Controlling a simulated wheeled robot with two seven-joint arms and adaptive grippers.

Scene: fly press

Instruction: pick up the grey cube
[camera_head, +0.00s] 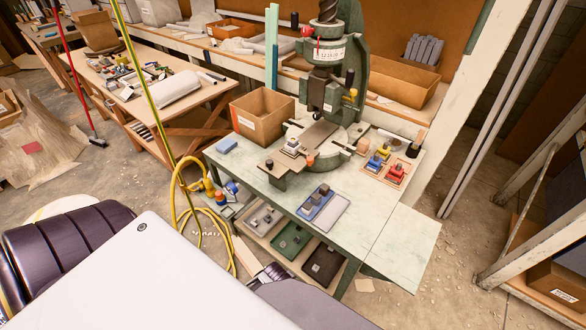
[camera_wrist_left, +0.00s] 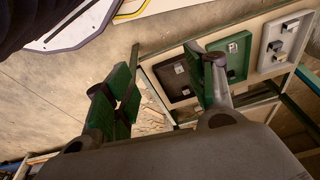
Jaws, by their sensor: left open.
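Small grey blocks also lie in trays on the lower shelf, and the left wrist view shows a grey block (camera_wrist_left: 275,46) in the pale tray. My left gripper (camera_wrist_left: 165,84) is open and empty, its green-padded fingers wide apart, with floor and shelf beyond them. My right gripper is not in view.
The green fly press (camera_head: 325,85) stands on the table (camera_head: 385,235), with a cardboard box (camera_head: 262,117) on its left. The lower shelf holds a grey tray (camera_head: 262,218), a green tray (camera_head: 291,241) and a black tray (camera_head: 323,265). A yellow hose (camera_head: 176,195) hangs at the left.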

